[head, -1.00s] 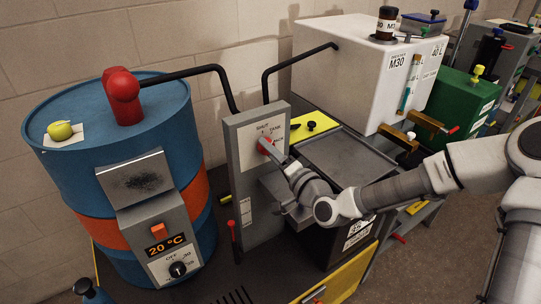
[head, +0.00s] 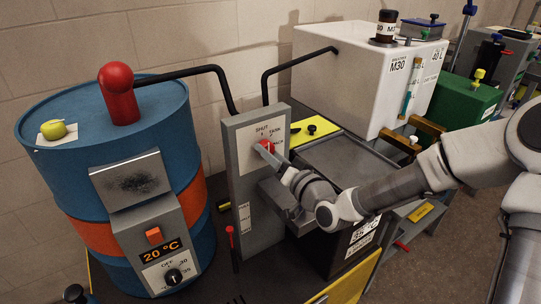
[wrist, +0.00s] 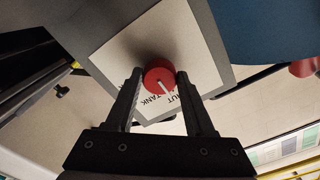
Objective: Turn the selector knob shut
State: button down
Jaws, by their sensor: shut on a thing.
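The selector knob (head: 267,147) is red and round, on a pale label plate on the upright grey panel (head: 243,190). The label reads SHUT, TANK and a third word partly hidden by the knob and gripper. In the wrist view the knob (wrist: 159,75) sits between the two fingertips of my gripper (wrist: 158,76), which touch its sides. My gripper also shows in the head view (head: 270,152), shut on the knob from the front right. A white pointer line shows on the knob, near TANK and SHUT; I cannot tell exactly which it points to.
A blue and orange drum (head: 178,125) with a red fitting (head: 119,95) stands left of the panel. Black pipes (head: 200,70) run above it. A white M30 tank (head: 350,70) and a grey tray (head: 345,155) are to the right, close under my arm.

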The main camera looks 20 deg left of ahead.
jog(key=shift+c, duration=1.3)
grip_release()
jog(key=p+v, duration=0.6)
jog(key=v, duration=0.6)
jog(key=shift+d+r, duration=0.35)
jog(key=shift+r, duration=0.1)
jog(key=shift+d+p, duration=0.2)
jog(key=shift+p, duration=0.9)
